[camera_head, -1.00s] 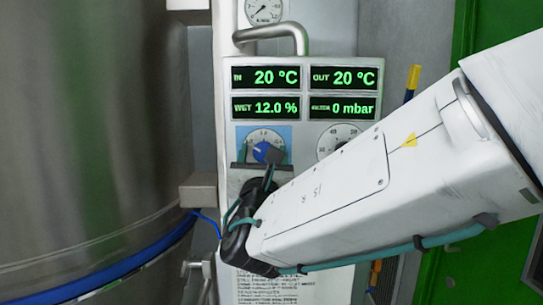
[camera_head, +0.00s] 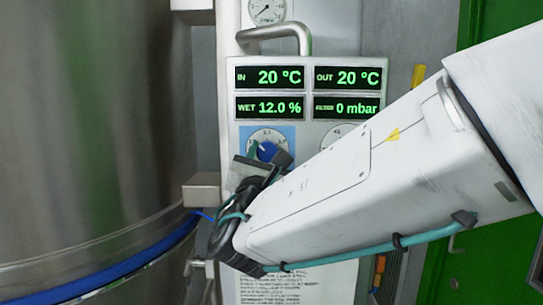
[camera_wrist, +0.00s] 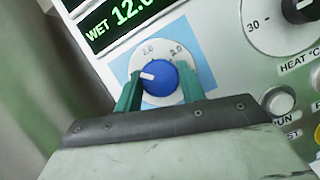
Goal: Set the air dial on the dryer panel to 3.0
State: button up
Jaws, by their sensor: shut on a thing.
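The air dial is a blue knob (camera_head: 267,151) on a white round scale with a light blue backing, on the dryer panel (camera_head: 352,68). In the wrist view the knob (camera_wrist: 160,80) sits between the green fingers of my gripper (camera_wrist: 161,84), which is shut on it. The knob's white mark points left, slightly up, in that picture. In the head view my gripper (camera_head: 268,155) is tilted and covers the lower part of the scale.
Displays (camera_head: 270,77) above the dial read IN 20 °C, OUT 20 °C, WET 12.0 % and FILTER 0 mbar. A second dial (camera_wrist: 297,12) and buttons (camera_wrist: 279,102) lie to its right. A metal handle (camera_head: 274,34) juts out above; a large steel vessel (camera_head: 95,110) stands left.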

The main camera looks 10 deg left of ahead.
jog(key=m+h, duration=0.2)
jog(key=m, duration=0.1)
jog(key=m+g+h, duration=0.1)
jog(key=m+h, duration=0.1)
jog(key=m, duration=0.2)
jog(key=shift+a+m, duration=0.1)
jog(key=shift+m, duration=0.2)
jog(key=m+g, duration=0.1)
jog(key=m, duration=0.2)
jog(key=m+g+h, duration=0.1)
jog(key=m, duration=0.2)
jog(key=shift+r, duration=0.15)
jog(key=m+g, duration=0.2)
jog(key=m, duration=0.3)
jog(key=shift+r+m, duration=0.1)
jog(key=shift+m, duration=0.2)
jog(key=shift+m+g+y, duration=0.3)
jog(key=shift+m+g, duration=0.5)
jog(key=shift+m, duration=1)
jog(key=o, duration=1)
jog(key=shift+c, duration=0.2)
